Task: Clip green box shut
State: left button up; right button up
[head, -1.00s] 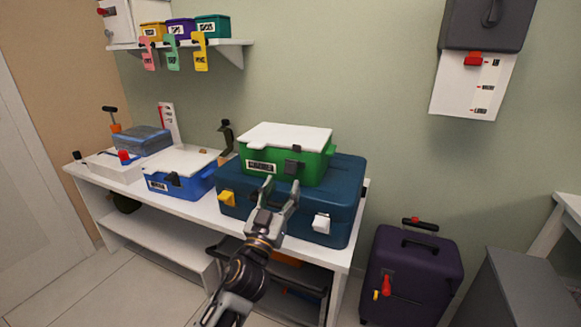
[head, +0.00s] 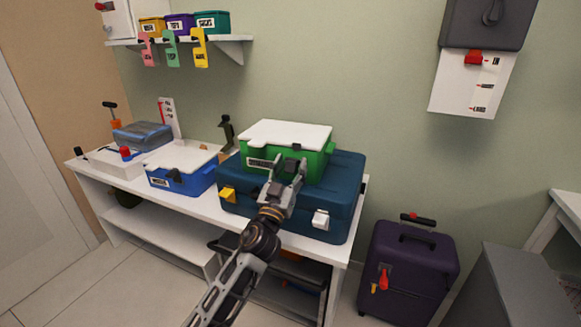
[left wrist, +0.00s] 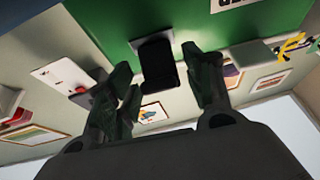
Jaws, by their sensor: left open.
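The green box (head: 257,153) with a white lid (head: 287,133) sits on top of the dark blue case (head: 345,190). A dark clip (head: 293,163) is on its front face. My left gripper (head: 289,168) is open, with its fingertips at the clip, one on either side in the picture. In the left wrist view the dark clip (left wrist: 157,65) hangs from the green wall (left wrist: 115,25) between the two open fingers (left wrist: 168,80). I cannot tell whether the fingers touch it. My right gripper is not in view.
The dark blue case has a yellow latch (head: 228,194) and a white latch (head: 320,219). A blue box (head: 185,184) with a white lid stands left on the white bench (head: 215,208). A purple suitcase (head: 408,270) stands on the floor at right.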

pick_arm(q)
jog(key=shift+c, duration=0.4)
jog(key=c, duration=0.8)
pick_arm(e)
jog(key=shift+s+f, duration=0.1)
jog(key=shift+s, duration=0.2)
pick_arm(q)
jog(key=shift+c, duration=0.2)
jog(key=shift+r, duration=0.1)
